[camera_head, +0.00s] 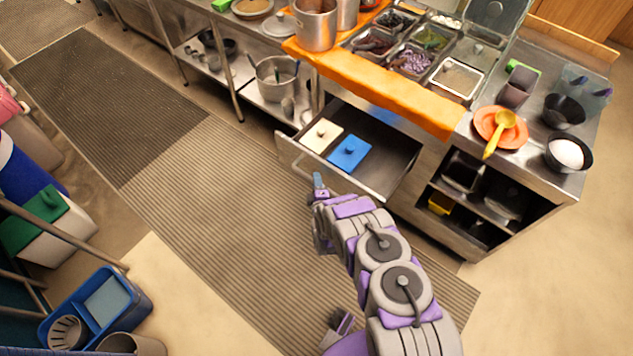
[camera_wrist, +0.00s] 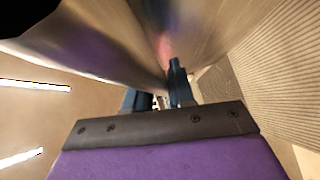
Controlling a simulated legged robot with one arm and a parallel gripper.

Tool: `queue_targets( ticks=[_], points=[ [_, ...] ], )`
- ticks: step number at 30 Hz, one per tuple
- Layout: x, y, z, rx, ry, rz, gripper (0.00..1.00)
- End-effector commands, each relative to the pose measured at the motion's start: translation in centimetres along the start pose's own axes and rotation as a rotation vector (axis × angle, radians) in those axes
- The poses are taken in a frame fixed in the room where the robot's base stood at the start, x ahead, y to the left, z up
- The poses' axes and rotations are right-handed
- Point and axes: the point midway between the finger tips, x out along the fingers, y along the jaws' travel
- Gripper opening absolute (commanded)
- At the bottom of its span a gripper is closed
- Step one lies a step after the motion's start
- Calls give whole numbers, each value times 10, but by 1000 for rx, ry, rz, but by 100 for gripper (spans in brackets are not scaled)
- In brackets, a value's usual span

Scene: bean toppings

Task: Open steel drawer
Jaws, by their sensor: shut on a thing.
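The steel drawer (camera_head: 388,150) under the counter stands pulled out, with its inside showing in the head view. A white lidded container (camera_head: 321,135) and a blue lidded container (camera_head: 349,153) lie in it. My gripper (camera_head: 318,181) is at the drawer's front, shut on its bar handle (camera_head: 298,163). In the wrist view, the dark fingers (camera_wrist: 160,92) reach up against the shiny steel drawer front (camera_wrist: 105,45). The exact grip on the handle is mostly hidden there.
The orange counter edge (camera_head: 390,88) and topping pans (camera_head: 412,62) are above the drawer. Open shelves (camera_head: 475,200) stand to its right. Ribbed floor mat (camera_head: 225,205) lies clear in front. Blue and green bins (camera_head: 100,305) stand at the lower left.

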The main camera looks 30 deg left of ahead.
Motion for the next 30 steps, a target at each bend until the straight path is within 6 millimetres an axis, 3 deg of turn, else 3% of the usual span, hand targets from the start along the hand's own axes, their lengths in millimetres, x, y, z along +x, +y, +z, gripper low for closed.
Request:
queue_targets(
  ticks=[11, 12, 18, 26, 30],
  points=[
    [-2, -3, 2, 0, -3, -8, 0],
    [-2, -3, 2, 0, -3, -8, 25],
    [-2, -2, 2, 0, -3, -5, 43],
    [-3, 0, 1, 0, -2, -2, 43],
    [-13, 0, 1, 0, -1, -3, 43]
  ],
)
